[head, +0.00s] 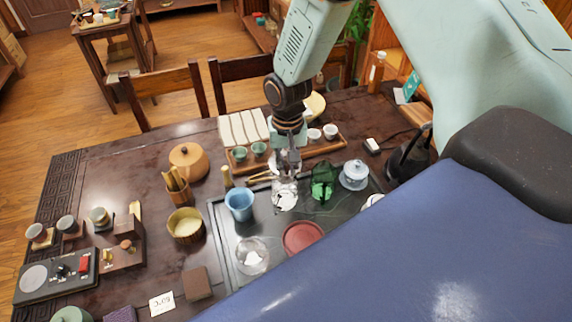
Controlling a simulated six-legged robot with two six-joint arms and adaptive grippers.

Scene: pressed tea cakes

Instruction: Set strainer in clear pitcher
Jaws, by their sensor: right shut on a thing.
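My right gripper (287,166) points down over the back of the dark tea tray (218,262). It is shut on a small pale thing, which looks like the strainer but is mostly hidden by the fingers. Directly below the fingertips is a clear glass vessel (285,199), which looks like the clear pitcher; I cannot tell whether the held thing touches its rim. Another clear glass vessel (252,256) stands at the front left of the tray. My left gripper is not in view.
Close around the gripper stand a blue cup (239,204), a green glass vessel (323,182), a white lidded bowl (354,175) and a wooden cup tray (326,149). A red dish (303,237) lies in front. My blue body covers the lower right.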

